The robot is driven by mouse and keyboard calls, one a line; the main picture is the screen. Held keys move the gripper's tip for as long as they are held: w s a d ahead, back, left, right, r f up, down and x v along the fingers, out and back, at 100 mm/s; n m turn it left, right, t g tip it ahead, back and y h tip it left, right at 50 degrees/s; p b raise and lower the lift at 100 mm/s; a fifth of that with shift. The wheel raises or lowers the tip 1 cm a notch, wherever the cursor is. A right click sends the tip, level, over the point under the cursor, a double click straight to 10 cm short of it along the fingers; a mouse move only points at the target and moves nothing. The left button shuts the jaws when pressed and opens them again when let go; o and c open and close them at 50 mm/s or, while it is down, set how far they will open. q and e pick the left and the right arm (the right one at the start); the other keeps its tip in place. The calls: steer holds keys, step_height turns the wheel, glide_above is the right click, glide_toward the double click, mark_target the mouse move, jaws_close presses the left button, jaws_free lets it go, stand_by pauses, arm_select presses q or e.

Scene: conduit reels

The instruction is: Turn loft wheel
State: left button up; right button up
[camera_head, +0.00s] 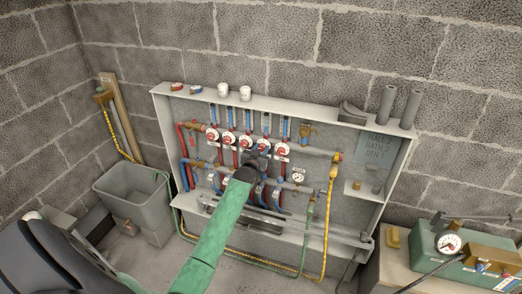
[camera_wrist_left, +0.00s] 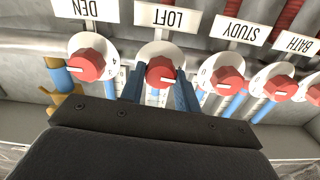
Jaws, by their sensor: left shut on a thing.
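The loft wheel (camera_wrist_left: 160,73) is a red knob on a white round dial, under a plate reading LOFT upside down in the left wrist view. In the head view it sits in the row of red wheels, its face partly hidden by my gripper. My left gripper (camera_wrist_left: 158,92) has its two blue-grey fingers on either side of the red knob, shut on it. In the head view my left gripper (camera_head: 259,163) is at the manifold, at the end of my green arm. My right gripper is not in view.
The den wheel (camera_wrist_left: 87,65) and study wheel (camera_wrist_left: 224,80) flank the loft wheel closely. The bath wheel (camera_wrist_left: 281,89) is farther right. A pressure gauge (camera_head: 298,177) and yellow hose (camera_head: 331,210) are on the panel.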

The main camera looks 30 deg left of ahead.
arm_select(q)
steer(key=shift+f+n, duration=0.1)
steer(key=shift+n, duration=0.4)
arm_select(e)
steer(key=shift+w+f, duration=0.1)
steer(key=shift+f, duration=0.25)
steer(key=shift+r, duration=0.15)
arm_select(q)
steer(key=o, duration=1)
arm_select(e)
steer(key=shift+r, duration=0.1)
